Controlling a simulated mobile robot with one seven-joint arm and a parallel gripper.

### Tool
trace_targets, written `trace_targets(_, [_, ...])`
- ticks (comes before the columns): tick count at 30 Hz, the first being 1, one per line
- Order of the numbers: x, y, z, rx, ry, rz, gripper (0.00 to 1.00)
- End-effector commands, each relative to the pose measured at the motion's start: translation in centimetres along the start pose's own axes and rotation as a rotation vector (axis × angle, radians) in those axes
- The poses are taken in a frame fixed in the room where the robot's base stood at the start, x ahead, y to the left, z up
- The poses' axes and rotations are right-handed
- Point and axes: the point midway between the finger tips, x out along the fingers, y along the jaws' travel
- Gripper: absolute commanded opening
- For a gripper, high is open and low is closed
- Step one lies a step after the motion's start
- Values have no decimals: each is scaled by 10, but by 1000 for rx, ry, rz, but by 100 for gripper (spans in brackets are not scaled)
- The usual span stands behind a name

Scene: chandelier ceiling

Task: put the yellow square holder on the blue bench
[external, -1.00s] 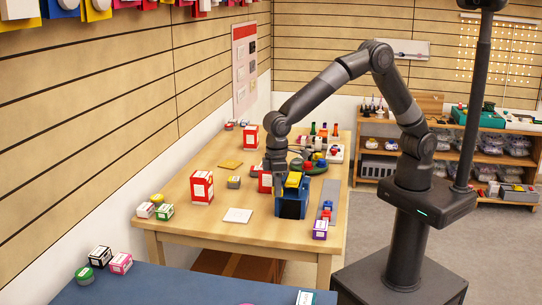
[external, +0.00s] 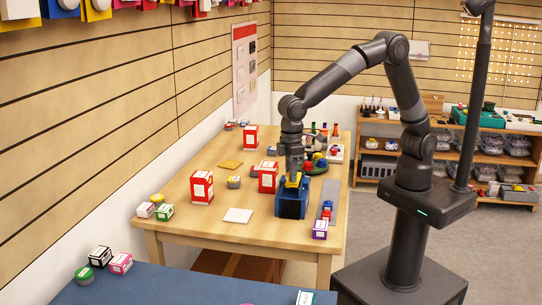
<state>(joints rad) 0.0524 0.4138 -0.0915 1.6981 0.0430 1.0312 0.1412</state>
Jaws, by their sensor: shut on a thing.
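My gripper (external: 292,180) points down over a blue open-topped box on the wooden table and is shut on a yellow piece (external: 299,179) at the box's top. The fingers hide much of this piece, so I cannot tell its full shape or whether it is clear of the box. A flat yellow square (external: 230,164) lies apart on the table, farther back and left. The blue bench (external: 190,287) is the blue surface along the bottom edge, nearer the camera than the wooden table.
The blue box (external: 291,206) stands near the wooden table's right side. Red-and-white boxes (external: 201,187) and a white square (external: 238,215) are on the table (external: 190,232). Small boxes (external: 121,263) stand at the bench's left; its middle looks clear.

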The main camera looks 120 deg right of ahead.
Motion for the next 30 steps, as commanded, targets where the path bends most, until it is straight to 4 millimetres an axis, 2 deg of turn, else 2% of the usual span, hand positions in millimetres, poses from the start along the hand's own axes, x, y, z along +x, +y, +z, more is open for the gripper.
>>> trace_targets(1, [-12,0,0,0,3,0,0])
trace_targets(8, [-7,52,-4,47,0,1,0])
trace_targets(11, [-7,82,-4,73,0,1,0])
trace_targets(14, [-7,120,-1,107,0,1,0])
trace_targets(20, [-7,212,15,186,0,1,0])
trace_targets(26, [-7,300,48,266,-1,1,0])
trace_targets(30, [-7,357,79,322,-1,1,0])
